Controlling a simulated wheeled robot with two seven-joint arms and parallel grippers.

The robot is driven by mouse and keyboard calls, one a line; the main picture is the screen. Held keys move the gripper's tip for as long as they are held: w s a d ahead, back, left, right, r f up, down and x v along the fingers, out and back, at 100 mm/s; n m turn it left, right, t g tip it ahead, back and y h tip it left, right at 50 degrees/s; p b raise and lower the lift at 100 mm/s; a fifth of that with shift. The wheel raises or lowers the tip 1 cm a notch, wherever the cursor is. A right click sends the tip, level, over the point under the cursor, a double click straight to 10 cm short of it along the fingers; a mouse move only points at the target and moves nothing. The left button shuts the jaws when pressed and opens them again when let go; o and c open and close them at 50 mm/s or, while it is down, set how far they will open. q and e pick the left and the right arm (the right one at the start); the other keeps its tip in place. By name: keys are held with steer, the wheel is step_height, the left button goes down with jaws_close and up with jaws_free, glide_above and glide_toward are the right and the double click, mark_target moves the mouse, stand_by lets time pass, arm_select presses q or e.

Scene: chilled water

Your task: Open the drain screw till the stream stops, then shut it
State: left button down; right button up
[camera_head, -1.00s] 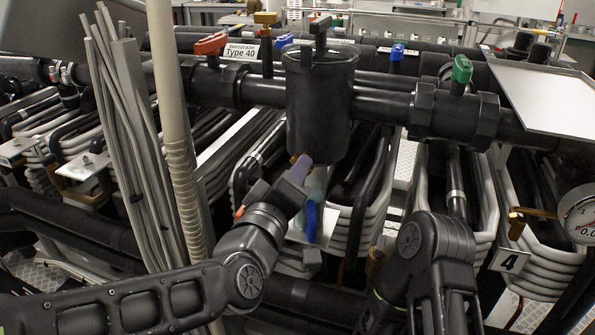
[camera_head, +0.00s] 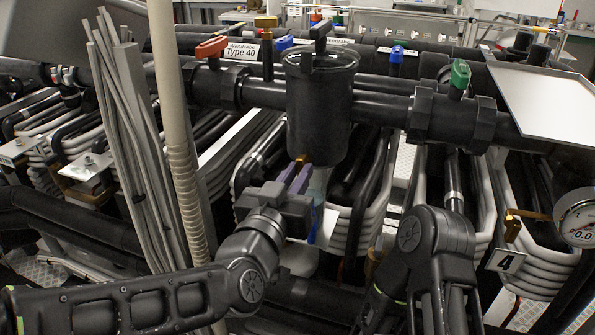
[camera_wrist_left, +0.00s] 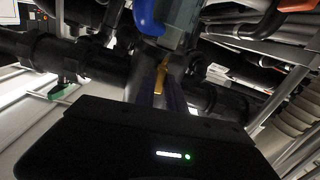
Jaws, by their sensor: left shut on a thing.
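A black upright canister (camera_head: 319,110) hangs on the black pipe in the middle of the head view. A brass drain screw (camera_head: 304,159) sits low on its front. My left gripper (camera_head: 297,176) has purple fingers pointing up at the screw, shut on it. In the left wrist view the brass screw (camera_wrist_left: 160,78) shows between the fingers. A pale, see-through thing (camera_head: 319,186) hangs or stands just behind the gripper, with a blue part below, half hidden. I cannot make out whether water is running. My right gripper is out of the picture; only my right arm shows.
A red lever (camera_head: 211,47), a blue lever (camera_head: 397,53) and a green lever (camera_head: 460,74) stand on the pipes. Grey rods (camera_head: 130,130) and a ribbed beige hose (camera_head: 178,150) rise left of the gripper. A gauge (camera_head: 579,219) is at the right.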

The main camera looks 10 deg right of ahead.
arm_select(q)
steer(key=shift+m, duration=0.5)
steer(key=c, duration=1.4)
jaws_free()
steer(key=v, duration=0.7)
steer(key=shift+s+a, duration=0.25)
steer(key=shift+s, duration=0.1)
